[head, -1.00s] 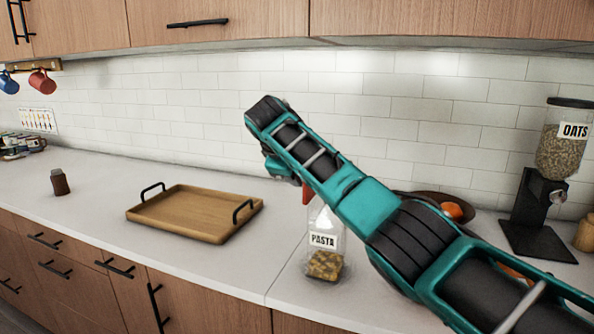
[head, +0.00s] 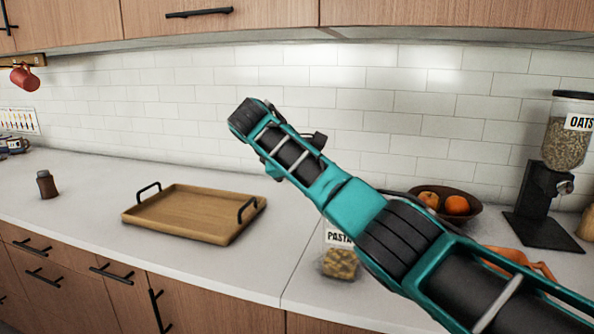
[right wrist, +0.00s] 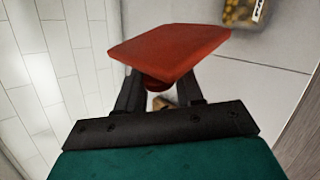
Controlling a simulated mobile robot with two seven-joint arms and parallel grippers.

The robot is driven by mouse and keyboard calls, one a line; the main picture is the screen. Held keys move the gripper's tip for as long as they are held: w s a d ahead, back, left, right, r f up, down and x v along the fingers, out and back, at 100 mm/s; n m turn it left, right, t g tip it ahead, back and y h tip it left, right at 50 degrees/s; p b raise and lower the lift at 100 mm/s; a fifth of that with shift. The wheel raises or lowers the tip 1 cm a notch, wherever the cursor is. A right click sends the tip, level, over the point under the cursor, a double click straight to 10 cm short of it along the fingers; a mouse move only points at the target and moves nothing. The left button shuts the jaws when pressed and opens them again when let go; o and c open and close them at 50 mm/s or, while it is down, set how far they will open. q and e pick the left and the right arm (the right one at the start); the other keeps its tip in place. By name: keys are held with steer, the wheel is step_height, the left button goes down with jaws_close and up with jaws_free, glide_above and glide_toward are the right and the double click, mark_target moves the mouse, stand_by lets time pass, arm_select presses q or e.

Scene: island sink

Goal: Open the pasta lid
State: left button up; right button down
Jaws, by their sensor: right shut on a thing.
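The pasta jar (head: 340,264), clear with a white PASTA label, stands on the counter in the head view, its upper part hidden behind my right arm. It also shows at the top right edge of the right wrist view (right wrist: 238,12). My right gripper (right wrist: 160,92) is shut on the red lid (right wrist: 170,50), which is apart from the jar in the wrist view. In the head view my arm hides the lid and fingertips. My left gripper is in neither view.
A wooden tray (head: 180,218) with black handles lies left of the jar. A fruit bowl (head: 468,212) and an oats dispenser (head: 545,205) stand to the right. A small brown shaker (head: 46,185) is far left. The counter between tray and jar is clear.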

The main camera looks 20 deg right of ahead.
stand_by(0.4)
steer(key=c, duration=0.8)
jaws_free()
steer(key=p+v, duration=0.2)
steer(key=v, duration=1.1)
steer(key=shift+f, duration=0.1)
